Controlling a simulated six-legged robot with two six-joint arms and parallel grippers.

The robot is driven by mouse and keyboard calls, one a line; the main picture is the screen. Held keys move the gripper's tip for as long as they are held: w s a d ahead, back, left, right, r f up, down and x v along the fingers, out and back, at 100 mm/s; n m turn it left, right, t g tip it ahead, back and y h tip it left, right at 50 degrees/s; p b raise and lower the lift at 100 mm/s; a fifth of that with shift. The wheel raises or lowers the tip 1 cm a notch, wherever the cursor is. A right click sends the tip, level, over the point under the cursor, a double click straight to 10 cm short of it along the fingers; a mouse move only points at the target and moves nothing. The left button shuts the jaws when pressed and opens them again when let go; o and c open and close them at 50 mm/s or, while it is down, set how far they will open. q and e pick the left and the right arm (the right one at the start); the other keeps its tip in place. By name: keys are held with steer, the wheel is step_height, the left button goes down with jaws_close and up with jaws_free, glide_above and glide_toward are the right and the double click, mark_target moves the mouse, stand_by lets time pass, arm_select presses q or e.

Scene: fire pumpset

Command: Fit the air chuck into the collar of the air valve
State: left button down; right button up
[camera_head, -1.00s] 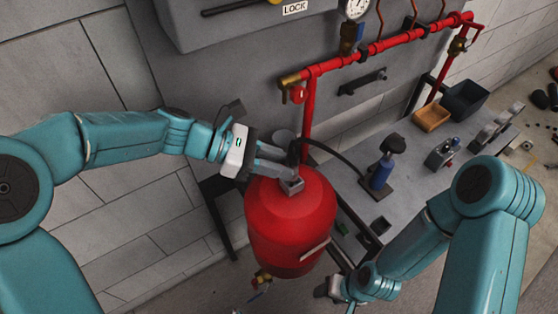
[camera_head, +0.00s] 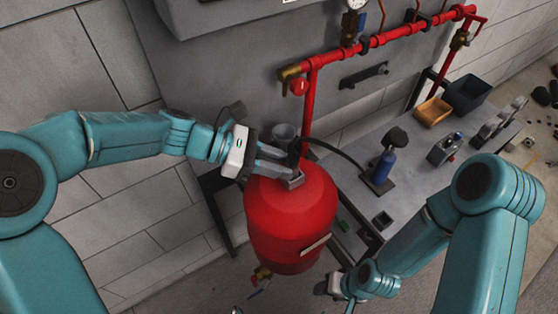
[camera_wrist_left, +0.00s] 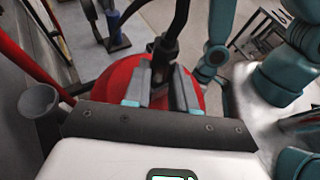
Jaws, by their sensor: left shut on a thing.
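The red tank (camera_head: 290,220) stands upright in the middle of the head view. My left gripper (camera_head: 291,172) is at the top of this tank, shut on the black air chuck (camera_head: 296,153). In the left wrist view, the chuck (camera_wrist_left: 163,58) sits between the two grey fingers of my left gripper (camera_wrist_left: 163,88), with the red tank (camera_wrist_left: 117,82) behind. A black hose (camera_head: 335,150) curves from the chuck to the right. The air valve and its collar are hidden by the fingers; I cannot tell whether the chuck touches them. My right gripper (camera_head: 330,287) is low beside the tank, its jaws unclear.
A red pipe (camera_head: 380,45) with brass fittings runs along the grey wall panel. A grey bench (camera_head: 415,163) at right carries a blue pump-like device (camera_head: 383,165), an orange bin (camera_head: 433,112) and a dark bin (camera_head: 466,95). A grey cup (camera_head: 284,134) is behind the left gripper.

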arm_select(q)
steer(key=shift+f, duration=0.2)
steer(key=c, duration=0.8)
jaws_free()
steer(key=shift+c, duration=0.2)
steer(key=v, duration=1.6)
steer(key=shift+a, duration=0.2)
steer(key=shift+r, duration=0.1)
